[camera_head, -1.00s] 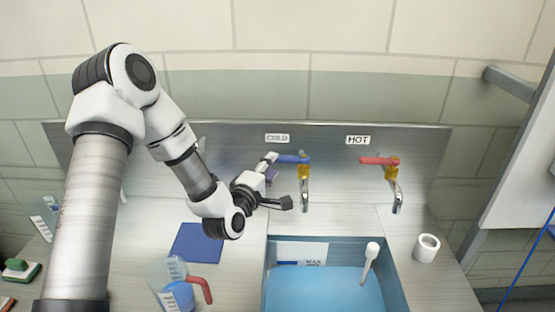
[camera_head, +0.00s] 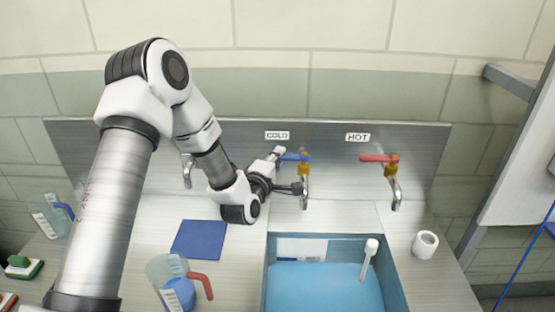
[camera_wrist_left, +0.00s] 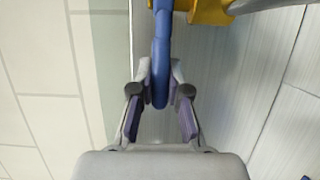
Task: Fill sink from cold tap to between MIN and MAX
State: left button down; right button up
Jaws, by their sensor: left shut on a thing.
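The blue lever of the cold tap (camera_head: 292,157) sits under the COLD label on the back panel. My left gripper (camera_head: 286,172) is at this lever and shut on it. In the left wrist view the blue lever (camera_wrist_left: 161,55) runs down between the two fingers (camera_wrist_left: 160,92). The cold spout (camera_head: 304,190) hangs behind the sink; I cannot tell whether water runs from it. The sink (camera_head: 391,277) holds blue water (camera_head: 320,287). A white label (camera_head: 302,249) on its back wall shows above the water; no marks are readable on it. My right gripper is not in view.
The hot tap with a red lever (camera_head: 375,158) stands to the right. A white-handled tool (camera_head: 370,255) leans in the sink. A white roll (camera_head: 425,244), a blue mat (camera_head: 200,240) and a jug with a red handle (camera_head: 203,286) lie around the sink.

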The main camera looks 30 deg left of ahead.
pick_arm(q)
jog(key=n+y+b, duration=0.1)
jog(key=b, duration=0.1)
jog(key=s+d+n+g+y+b, duration=0.1)
jog(key=y+b, duration=0.1)
jog(key=shift+d+f, duration=0.1)
jog(key=shift+f, duration=0.1)
jog(key=shift+s+r+n+g+y, duration=0.2)
jog(key=shift+n+g+y, duration=0.1)
jog(key=shift+n+y, duration=0.3)
jog(key=shift+r, duration=0.1)
jog(key=c, duration=1.1)
grip_release()
jog(key=shift+w, duration=0.1)
jog(key=v, duration=0.7)
jog(key=shift+s+d, duration=0.2)
jog(key=shift+a, duration=0.1)
